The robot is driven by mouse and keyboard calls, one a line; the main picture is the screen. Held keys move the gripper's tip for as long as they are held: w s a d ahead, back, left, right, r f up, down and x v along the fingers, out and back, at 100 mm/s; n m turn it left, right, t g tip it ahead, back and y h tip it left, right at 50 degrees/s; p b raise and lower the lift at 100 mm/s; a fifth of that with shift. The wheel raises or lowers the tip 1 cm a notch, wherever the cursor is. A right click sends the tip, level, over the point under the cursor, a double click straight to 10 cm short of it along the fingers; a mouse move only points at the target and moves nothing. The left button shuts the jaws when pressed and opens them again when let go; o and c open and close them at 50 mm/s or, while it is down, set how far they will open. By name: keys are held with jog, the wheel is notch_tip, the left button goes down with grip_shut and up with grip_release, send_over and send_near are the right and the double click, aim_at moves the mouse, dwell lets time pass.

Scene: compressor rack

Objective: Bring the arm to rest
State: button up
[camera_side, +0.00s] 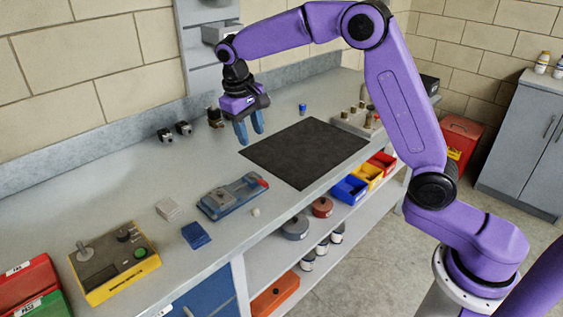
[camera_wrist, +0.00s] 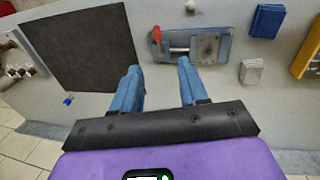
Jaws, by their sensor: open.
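My gripper (camera_side: 250,141) hangs above the worktop, fingers pointing down, near the left corner of a black mat (camera_side: 303,152). Its two blue fingers are apart with nothing between them. In the wrist view my gripper (camera_wrist: 158,66) also shows open and empty. Beyond its fingertips there lies a blue-grey fixture with a red-tipped handle (camera_wrist: 190,38), and the mat (camera_wrist: 85,50) is to its left. My purple arm is raised and bent over the bench.
The fixture (camera_side: 232,196) lies on the bench, with a blue block (camera_side: 196,236), a pale block (camera_side: 168,209) and a yellow control box (camera_side: 115,262) to its left. Red and green bins (camera_side: 32,285) stand at the left corner. A small blue-capped item (camera_side: 302,109) stands behind the mat.

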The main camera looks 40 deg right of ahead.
jog(key=s+a+n+y, duration=0.1)
jog(key=s+a+n, duration=0.15)
jog(key=s, duration=0.65)
jog(key=s+a+n, duration=0.1)
jog(key=s+n, duration=0.3)
jog(key=s, duration=0.5)
jog(key=s+d+f+n, duration=0.1)
jog(key=s+d+n, duration=0.1)
jog(key=s, duration=0.7)
jog(key=s+d+f+n+y, duration=0.1)
jog(key=s+d+n, duration=0.2)
jog(key=s, duration=0.7)
jog(key=shift+s+d+f+y, duration=0.3)
jog(key=shift+d+f, duration=0.05)
jog(key=shift+d, duration=0.6)
